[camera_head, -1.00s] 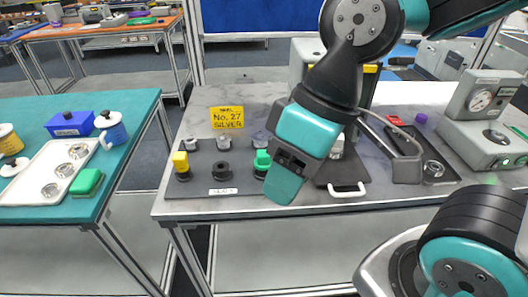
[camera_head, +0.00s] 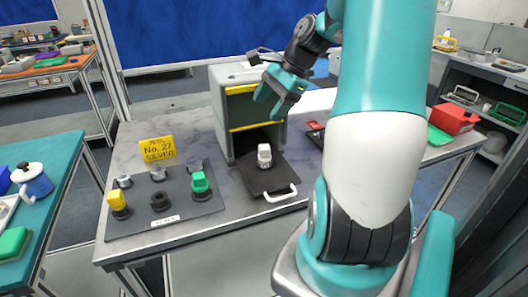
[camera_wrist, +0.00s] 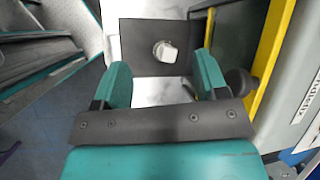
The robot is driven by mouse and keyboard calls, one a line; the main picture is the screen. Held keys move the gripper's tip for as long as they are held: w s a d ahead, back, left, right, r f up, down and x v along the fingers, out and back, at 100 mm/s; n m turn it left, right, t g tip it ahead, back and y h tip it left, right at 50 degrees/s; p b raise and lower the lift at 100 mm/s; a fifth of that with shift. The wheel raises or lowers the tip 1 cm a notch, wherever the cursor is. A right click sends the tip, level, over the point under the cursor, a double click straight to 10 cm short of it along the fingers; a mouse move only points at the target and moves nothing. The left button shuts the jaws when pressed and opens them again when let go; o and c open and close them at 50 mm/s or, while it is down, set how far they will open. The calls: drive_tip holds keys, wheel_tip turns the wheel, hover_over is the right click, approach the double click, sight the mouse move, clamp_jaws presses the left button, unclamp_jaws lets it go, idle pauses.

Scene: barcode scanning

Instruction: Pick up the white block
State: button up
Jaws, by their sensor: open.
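The white block (camera_head: 264,155) stands on a dark square plate (camera_head: 270,185) with a white handle, in front of a grey box with yellow edges. It also shows in the wrist view (camera_wrist: 165,51), on the dark plate, beyond my fingers. My gripper (camera_head: 268,98) is high in front of the box, above the block and apart from it. In the wrist view my gripper (camera_wrist: 165,80) has its two teal fingers spread, with nothing between them; the block lies roughly in line with the gap.
The grey box (camera_head: 222,115) stands close behind the plate. To the left, a dark mat (camera_head: 140,222) holds a yellow-topped, a black and a green-topped piece near a yellow sign (camera_head: 157,149). A red case (camera_head: 453,119) sits at the right. A teal table (camera_head: 50,190) stands at left.

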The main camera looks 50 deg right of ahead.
drive_tip(key=s+d+f+m+t, duration=0.1)
drive_tip(key=s+d+m, duration=0.35)
drive_tip(key=d, duration=0.35)
drive_tip(key=m, duration=0.1)
approach(266, 147)
drive_tip(key=shift+h, duration=0.4)
drive_tip(key=x, duration=0.4)
drive_tip(key=shift+a+f+p, duration=0.2)
drive_tip(key=shift+p, duration=0.2)
drive_tip(key=shift+p+x, duration=0.65)
drive_tip(key=shift+x, duration=2.05)
drive_tip(key=shift+a+r, duration=0.15)
drive_tip(key=c, duration=1.1)
